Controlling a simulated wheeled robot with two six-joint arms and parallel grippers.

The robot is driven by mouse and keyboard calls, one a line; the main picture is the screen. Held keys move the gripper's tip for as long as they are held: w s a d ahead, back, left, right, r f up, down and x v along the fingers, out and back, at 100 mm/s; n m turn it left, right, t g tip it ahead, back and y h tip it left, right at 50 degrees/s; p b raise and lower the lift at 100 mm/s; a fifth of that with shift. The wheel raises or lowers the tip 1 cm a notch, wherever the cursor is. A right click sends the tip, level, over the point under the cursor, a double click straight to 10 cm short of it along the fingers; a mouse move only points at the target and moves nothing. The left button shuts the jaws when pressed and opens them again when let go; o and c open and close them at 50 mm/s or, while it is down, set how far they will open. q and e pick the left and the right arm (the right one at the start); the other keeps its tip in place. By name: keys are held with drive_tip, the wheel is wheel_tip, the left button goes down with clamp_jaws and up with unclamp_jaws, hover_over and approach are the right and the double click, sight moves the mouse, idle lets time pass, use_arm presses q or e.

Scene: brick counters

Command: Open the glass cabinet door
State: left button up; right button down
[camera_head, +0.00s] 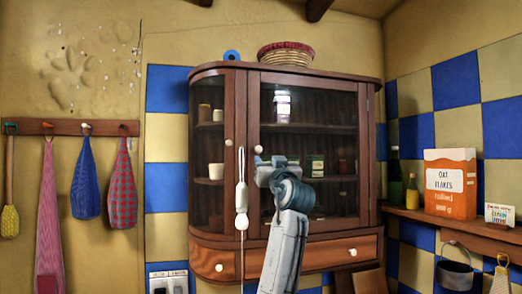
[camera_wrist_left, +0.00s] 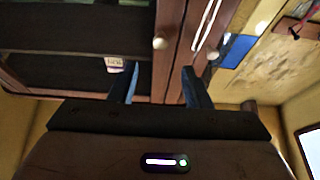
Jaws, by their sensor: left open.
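The wooden cabinet (camera_head: 370,100) hangs on the wall, with a dark glass door (camera_head: 320,105) at its front that looks closed. A small round white knob (camera_head: 258,149) sits on the door's left frame. My left gripper (camera_head: 265,168) is just below and in front of this knob. In the left wrist view, its two blue fingers (camera_wrist_left: 160,78) are apart and empty. The door knob (camera_wrist_left: 159,43) shows there beyond the fingertips, roughly between them; it appears not to be touched. My right gripper is in neither view.
A white cord with a pull (camera_head: 241,195) hangs left of my gripper. A second knob (camera_head: 228,142) is on the curved left side. A drawer (camera_head: 335,252) lies below the door. A shelf (camera_head: 440,221) with bottles and an oat flakes box (camera_head: 450,184) is at the right.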

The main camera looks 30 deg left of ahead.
sight(259, 149)
use_arm(q)
drive_tip(key=p+x, duration=0.4)
drive_tip(key=x, duration=0.3)
drive_tip(key=shift+w+a+r, duration=0.15)
drive_tip(key=shift+a+r, duration=0.05)
drive_tip(key=shift+a, duration=0.15)
drive_tip(key=shift+w+a+p, duration=0.3)
drive_tip(key=shift+w, duration=0.15)
clamp_jaws()
